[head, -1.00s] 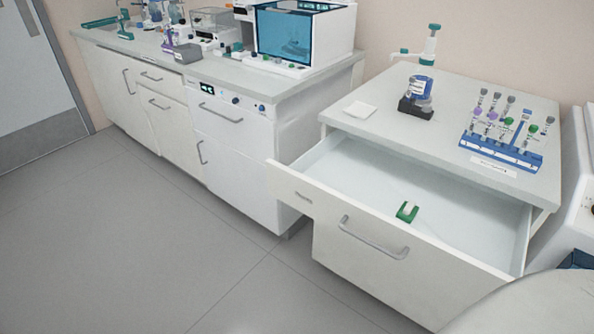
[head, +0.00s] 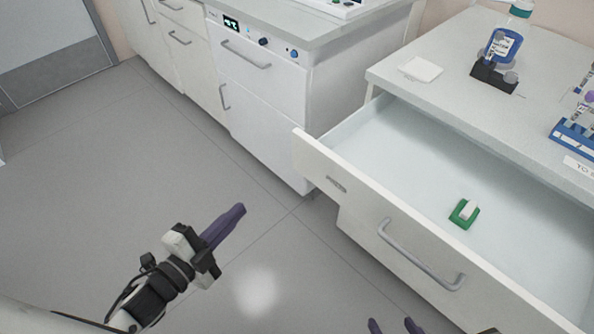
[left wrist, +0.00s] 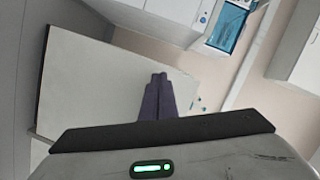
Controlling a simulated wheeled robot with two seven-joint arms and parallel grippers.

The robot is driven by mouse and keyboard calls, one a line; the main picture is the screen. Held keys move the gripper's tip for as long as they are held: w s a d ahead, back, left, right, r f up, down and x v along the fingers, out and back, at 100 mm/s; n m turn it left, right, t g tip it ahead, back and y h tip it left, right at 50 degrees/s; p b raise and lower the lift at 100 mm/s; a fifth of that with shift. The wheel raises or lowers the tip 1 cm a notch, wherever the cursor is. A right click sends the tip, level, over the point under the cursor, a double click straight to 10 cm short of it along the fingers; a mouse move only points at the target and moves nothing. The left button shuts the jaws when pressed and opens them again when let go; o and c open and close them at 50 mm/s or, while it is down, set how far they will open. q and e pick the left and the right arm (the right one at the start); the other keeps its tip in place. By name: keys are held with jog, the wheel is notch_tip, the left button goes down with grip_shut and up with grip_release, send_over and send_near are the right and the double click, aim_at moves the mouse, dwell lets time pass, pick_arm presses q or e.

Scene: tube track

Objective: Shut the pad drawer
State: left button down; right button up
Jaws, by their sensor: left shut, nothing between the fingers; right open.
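The pad drawer (head: 345,200) is pulled out of the white cabinet at the right of the head view. Its front carries a metal bar handle (head: 420,258). Inside lies a small green and white item (head: 465,212). My left gripper (head: 240,210) is shut and empty, out over the floor to the left of the drawer front and apart from it. Its closed purple fingers also show in the left wrist view (left wrist: 159,80). My right gripper (head: 394,326) shows only as two spread fingertips at the bottom edge, in front of and below the drawer handle.
On the cabinet top (head: 450,85) are a white pad (head: 420,69), a blue-labelled bottle in a black holder (head: 493,77) and a blue tube rack (head: 575,135). A neighbouring white bench (head: 265,90) stands to the left. The floor before the drawer is clear.

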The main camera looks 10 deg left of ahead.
pick_arm(q)
notch_tip(320, 180, up, 3)
jog(key=w+d+m+h, duration=0.1)
jog(key=m+h, duration=0.3)
jog(key=m, duration=0.4)
send_near(300, 160)
jog(key=x, duration=0.6)
jog(key=shift+w, duration=0.3)
